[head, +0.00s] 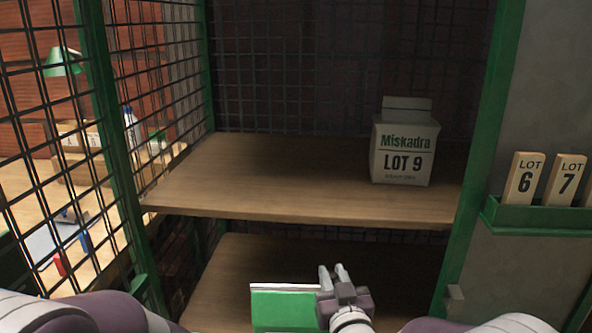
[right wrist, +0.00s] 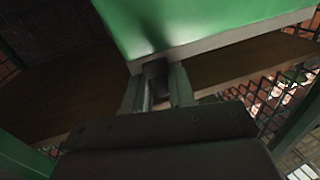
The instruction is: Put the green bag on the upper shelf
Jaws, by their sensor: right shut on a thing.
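The green bag (head: 285,308) shows low in the middle of the head view, green with a pale top edge. My right gripper (head: 335,277) is beside it at its right, in front of the lower shelf. In the right wrist view the green bag (right wrist: 200,22) fills the top, with its pale edge at the fingers of my right gripper (right wrist: 160,80), which is shut on it. The upper shelf (head: 270,185) is a wooden board above and behind the bag. My left gripper is not in view.
A white carton marked Miskadra LOT 9 (head: 404,148) stands at the right of the upper shelf; the shelf's left and middle are bare. Green posts and wire mesh (head: 165,85) enclose the sides and back. A green rack (head: 540,218) with numbered lot blocks is at the right. The lower shelf (head: 235,270) is below.

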